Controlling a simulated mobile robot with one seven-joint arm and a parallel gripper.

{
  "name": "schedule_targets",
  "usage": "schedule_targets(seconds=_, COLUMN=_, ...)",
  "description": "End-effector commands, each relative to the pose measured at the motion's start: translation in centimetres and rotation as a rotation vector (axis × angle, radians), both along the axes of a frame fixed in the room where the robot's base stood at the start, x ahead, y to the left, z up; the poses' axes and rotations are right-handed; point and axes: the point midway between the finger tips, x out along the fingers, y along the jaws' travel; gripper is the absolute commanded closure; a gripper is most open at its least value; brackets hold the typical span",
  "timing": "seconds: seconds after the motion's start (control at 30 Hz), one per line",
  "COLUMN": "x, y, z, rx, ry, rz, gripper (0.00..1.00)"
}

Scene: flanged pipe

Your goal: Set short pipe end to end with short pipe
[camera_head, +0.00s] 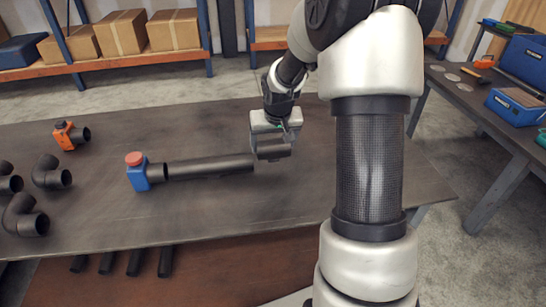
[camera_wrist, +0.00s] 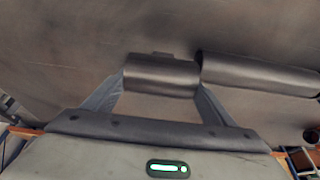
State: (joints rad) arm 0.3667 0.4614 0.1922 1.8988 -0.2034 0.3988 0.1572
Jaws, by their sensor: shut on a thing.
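My gripper (camera_head: 272,146) is shut on a short dark pipe (camera_wrist: 160,75), with one finger at each end of it in the wrist view. The held pipe (camera_head: 273,153) lies level at the right end of a longer dark pipe run (camera_head: 210,167) on the table. That run also shows at the right in the wrist view (camera_wrist: 258,74), roughly in line with the held pipe but slightly offset. The two ends are very close; I cannot tell if they touch. The left end of the run meets a blue valve (camera_head: 139,178) with a red knob.
The dark table (camera_head: 200,220) also holds an orange-bodied fitting (camera_head: 67,137) and several black elbows (camera_head: 48,174) at the left. More pipes (camera_head: 135,262) lie on a lower shelf. The table is clear behind the run. A side bench (camera_head: 470,110) stands at the right.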

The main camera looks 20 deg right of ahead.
Motion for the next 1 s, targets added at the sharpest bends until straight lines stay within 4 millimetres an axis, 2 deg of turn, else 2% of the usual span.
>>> schedule_targets(seconds=0.3, x=0.0, y=0.0, z=-3.7, rx=0.000, ry=0.000, rz=0.000, gripper=0.55)
schedule_targets(seconds=0.7, x=0.0, y=0.0, z=-4.3, rx=-0.001, ry=-0.002, rz=0.001, gripper=0.55)
schedule_targets(seconds=0.73, x=0.0, y=0.0, z=-4.2, rx=0.000, ry=0.000, rz=0.000, gripper=0.19)
schedule_targets(seconds=0.77, x=0.0, y=0.0, z=-4.2, rx=0.000, ry=0.000, rz=0.001, gripper=0.14)
schedule_targets(seconds=1.0, x=0.0, y=0.1, z=-4.2, rx=0.001, ry=0.001, rz=0.001, gripper=0.14)
